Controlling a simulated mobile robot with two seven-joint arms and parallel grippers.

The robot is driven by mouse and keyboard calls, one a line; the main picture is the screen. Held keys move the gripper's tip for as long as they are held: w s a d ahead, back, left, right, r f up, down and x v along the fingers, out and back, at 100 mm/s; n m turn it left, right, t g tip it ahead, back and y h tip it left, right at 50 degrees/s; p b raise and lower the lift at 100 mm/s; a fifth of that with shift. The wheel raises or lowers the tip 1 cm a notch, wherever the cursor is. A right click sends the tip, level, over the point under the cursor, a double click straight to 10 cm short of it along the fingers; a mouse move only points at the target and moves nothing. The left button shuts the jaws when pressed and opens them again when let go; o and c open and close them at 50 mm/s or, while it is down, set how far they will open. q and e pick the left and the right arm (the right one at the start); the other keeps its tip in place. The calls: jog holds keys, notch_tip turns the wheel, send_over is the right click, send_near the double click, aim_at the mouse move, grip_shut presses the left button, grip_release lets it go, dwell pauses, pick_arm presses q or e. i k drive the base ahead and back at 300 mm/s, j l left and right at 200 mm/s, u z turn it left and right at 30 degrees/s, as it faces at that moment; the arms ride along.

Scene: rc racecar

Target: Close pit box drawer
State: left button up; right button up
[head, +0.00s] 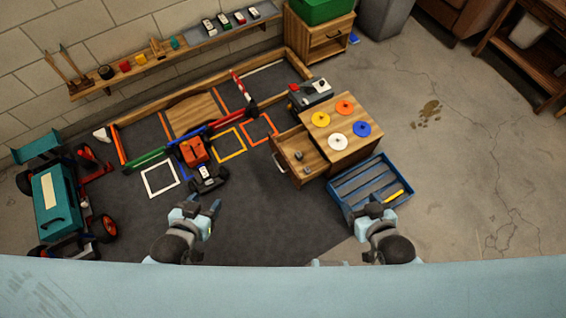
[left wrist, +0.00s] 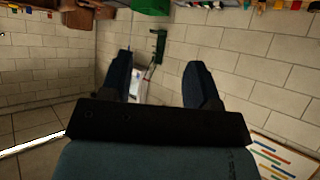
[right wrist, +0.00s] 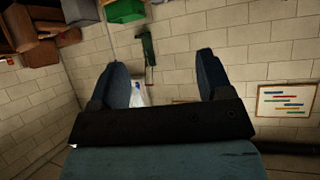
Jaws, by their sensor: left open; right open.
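My left gripper (head: 205,209) is open and empty, left of and below the drawer in the head view. My right gripper (head: 375,212) is open, near the blue crate's lower edge and apart from the drawer. Both wrist views show open fingers against the wall, with no drawer in sight.
A blue slatted crate (head: 343,204) with a yellow item stands beside the pit box. An orange racecar (head: 197,155) is on the dark mat left of the drawer. A large teal vehicle (head: 60,200) stands at far left. Floor at right is clear.

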aim_at(284, 146)
jog(key=i+j+z, duration=0.25)
jog(key=j+z, duration=0.25)
jog(key=j, duration=0.2)
jog(key=i+j+z, duration=0.25)
jog(key=j, duration=0.15)
jog(key=k, duration=0.1)
